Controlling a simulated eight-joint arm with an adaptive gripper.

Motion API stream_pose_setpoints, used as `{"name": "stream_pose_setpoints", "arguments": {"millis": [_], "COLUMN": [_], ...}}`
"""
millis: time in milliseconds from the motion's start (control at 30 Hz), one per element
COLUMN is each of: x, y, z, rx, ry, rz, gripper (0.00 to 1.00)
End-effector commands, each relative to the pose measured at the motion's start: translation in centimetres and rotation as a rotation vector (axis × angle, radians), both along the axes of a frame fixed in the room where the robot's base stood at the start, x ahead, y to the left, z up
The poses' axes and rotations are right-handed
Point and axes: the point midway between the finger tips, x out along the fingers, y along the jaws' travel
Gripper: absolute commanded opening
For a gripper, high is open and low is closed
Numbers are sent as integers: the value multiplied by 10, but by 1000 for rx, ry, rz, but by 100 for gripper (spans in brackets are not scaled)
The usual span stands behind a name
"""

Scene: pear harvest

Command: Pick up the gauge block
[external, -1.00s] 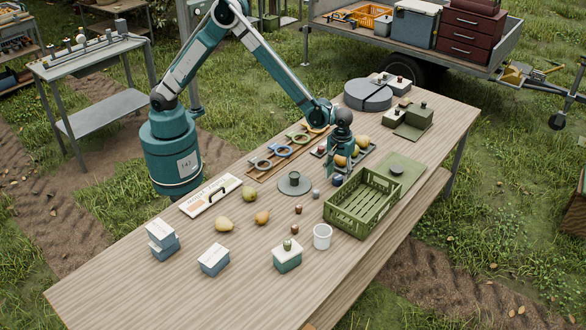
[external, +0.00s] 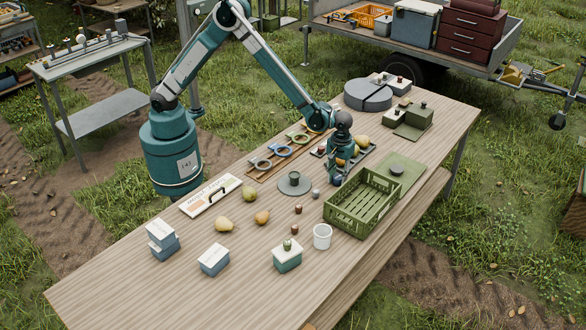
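My gripper (external: 337,179) points down at the near end of a dark tray (external: 369,152), just behind the left corner of the green crate (external: 362,205). Its fingertips are small and partly hidden by the gripper body, so I cannot tell whether they are open, shut or holding something. I cannot single out the gauge block for sure. A small grey piece (external: 316,194) lies on the table left of the gripper. Rounded yellow-orange pears (external: 362,142) sit in the tray around and behind the gripper.
A board with coloured rings (external: 284,150) lies left of the gripper. A round plate with a dark cup (external: 295,184) is nearer. Loose pears (external: 224,225), a white cup (external: 322,237) and lidded boxes (external: 214,260) stand in front. The table's near left is mostly clear.

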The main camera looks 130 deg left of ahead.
Motion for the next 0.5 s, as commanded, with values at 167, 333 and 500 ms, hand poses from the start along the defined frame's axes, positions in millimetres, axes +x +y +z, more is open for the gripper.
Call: {"name": "stream_pose_setpoints", "arguments": {"millis": [167,333,500], "x": [0,0,0], "y": [0,0,0], "z": [0,1,9], "rx": [0,0,0], "ry": [0,0,0], "rz": [0,0,0], "gripper": [17,17,17]}}
